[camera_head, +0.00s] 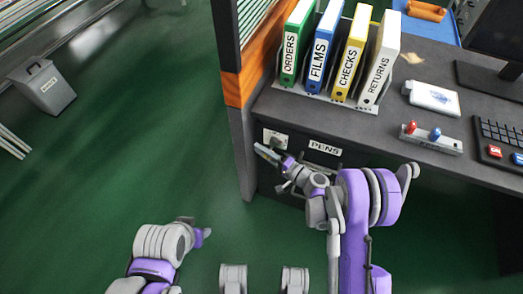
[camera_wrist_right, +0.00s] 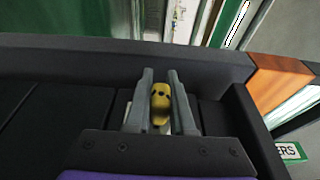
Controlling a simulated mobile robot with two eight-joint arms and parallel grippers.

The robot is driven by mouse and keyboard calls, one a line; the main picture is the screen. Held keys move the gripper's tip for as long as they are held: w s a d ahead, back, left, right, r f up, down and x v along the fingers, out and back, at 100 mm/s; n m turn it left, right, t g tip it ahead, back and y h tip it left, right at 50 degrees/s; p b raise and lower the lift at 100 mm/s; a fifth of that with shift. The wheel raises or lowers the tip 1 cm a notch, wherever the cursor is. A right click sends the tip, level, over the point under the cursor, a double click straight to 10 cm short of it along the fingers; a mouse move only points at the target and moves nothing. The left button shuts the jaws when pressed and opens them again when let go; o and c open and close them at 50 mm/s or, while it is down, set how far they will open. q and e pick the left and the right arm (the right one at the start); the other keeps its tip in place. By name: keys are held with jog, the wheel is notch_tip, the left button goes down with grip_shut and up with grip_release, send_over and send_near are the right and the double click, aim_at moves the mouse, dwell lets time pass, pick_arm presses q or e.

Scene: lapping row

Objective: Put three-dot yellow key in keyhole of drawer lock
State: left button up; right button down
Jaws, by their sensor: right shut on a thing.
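The three-dot yellow key (camera_wrist_right: 160,103) shows in the right wrist view between the two grey fingers of my right gripper (camera_wrist_right: 160,100), with dark dots on its head. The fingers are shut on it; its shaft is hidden. In the head view my right gripper (camera_head: 267,154) is at the upper left of the drawer front, just below the pale drawer lock plate (camera_head: 275,139). The keyhole cannot be made out, and I cannot tell whether the key touches the plate. My left gripper (camera_head: 203,235) is low at the left over the floor; its fingers are unclear.
The dark drawer (camera_head: 265,180) has a PENS label (camera_head: 325,148) right of the lock. The desktop (camera_head: 440,75) above holds several binders in a rack, a white box (camera_head: 432,98), a switch block (camera_head: 431,138) and a keyboard (camera_head: 500,145). The green floor at left is open, with a grey bin (camera_head: 45,88).

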jog(key=shift+b, duration=0.5)
dwell(1.2)
jog(key=shift+w+d, duration=0.2)
jog(key=shift+w, duration=0.4)
jog(key=shift+w+d, duration=0.2)
jog(key=shift+w, duration=0.4)
jog(key=c, duration=0.7)
grip_release()
jog(key=shift+d, duration=0.1)
jog(key=p+v, duration=0.1)
jog(key=v, duration=0.9)
jog(key=shift+s+d, duration=0.2)
jog(key=shift+d, duration=0.05)
